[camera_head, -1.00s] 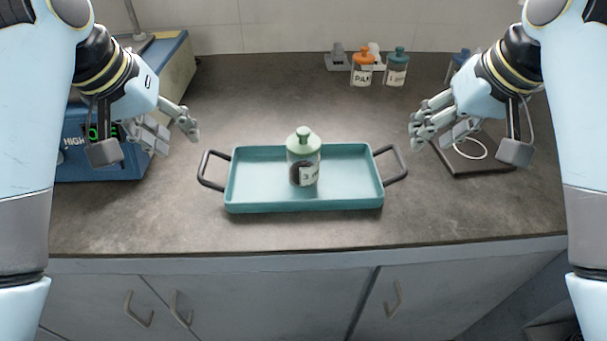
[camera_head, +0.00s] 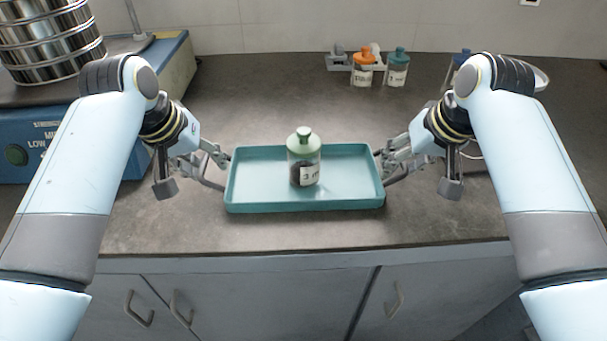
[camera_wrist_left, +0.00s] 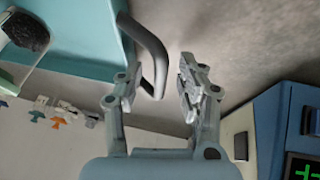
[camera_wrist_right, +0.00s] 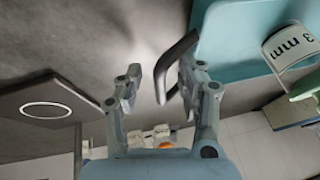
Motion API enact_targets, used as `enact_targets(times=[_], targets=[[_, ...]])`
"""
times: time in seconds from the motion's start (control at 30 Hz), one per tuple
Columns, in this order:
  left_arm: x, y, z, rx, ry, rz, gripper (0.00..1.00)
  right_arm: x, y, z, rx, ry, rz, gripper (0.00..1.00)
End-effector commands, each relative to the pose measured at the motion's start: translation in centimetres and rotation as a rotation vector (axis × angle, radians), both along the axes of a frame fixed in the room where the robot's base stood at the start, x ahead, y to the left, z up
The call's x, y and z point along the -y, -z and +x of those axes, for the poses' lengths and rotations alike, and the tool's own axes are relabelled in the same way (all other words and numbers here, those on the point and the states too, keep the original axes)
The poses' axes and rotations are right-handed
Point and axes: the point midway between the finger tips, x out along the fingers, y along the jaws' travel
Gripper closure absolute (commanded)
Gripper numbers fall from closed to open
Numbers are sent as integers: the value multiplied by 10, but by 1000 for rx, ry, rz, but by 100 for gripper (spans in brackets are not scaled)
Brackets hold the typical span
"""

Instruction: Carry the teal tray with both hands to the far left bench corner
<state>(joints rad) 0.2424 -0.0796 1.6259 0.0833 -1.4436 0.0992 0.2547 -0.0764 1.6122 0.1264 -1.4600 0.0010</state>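The teal tray (camera_head: 345,165) lies flat on the bench with a dark handle at each end. A jar with a pale green lid (camera_head: 304,160) stands upright in it. My left gripper (camera_head: 218,165) is at the left handle; in the left wrist view its fingers (camera_wrist_left: 158,88) are apart with the dark handle (camera_wrist_left: 150,45) reaching between them. My right gripper (camera_head: 388,168) is at the right handle; in the right wrist view its fingers (camera_wrist_right: 158,85) are apart with the handle (camera_wrist_right: 176,58) between them. Neither is closed on a handle.
A blue sieve shaker (camera_head: 85,160) with a steel sieve stack (camera_head: 48,40) occupies the left of the bench. Jars with orange (camera_head: 362,68) and teal (camera_head: 397,68) lids stand at the back. The bench behind the tray (camera_head: 270,95) is clear.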

Motion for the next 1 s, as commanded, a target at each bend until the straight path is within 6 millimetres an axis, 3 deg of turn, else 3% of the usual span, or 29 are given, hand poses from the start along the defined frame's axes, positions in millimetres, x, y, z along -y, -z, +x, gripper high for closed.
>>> enact_targets(times=[0.07,0.37,1.0], targets=[[0,0,0,0,0,0,62,0,0,0,0,0,0,62],[0,0,0,0,0,0,100,0,0,0,0,0,0,100],[0,-5,0,2,1,0,100,0,-5,0,1,1,0,100]])
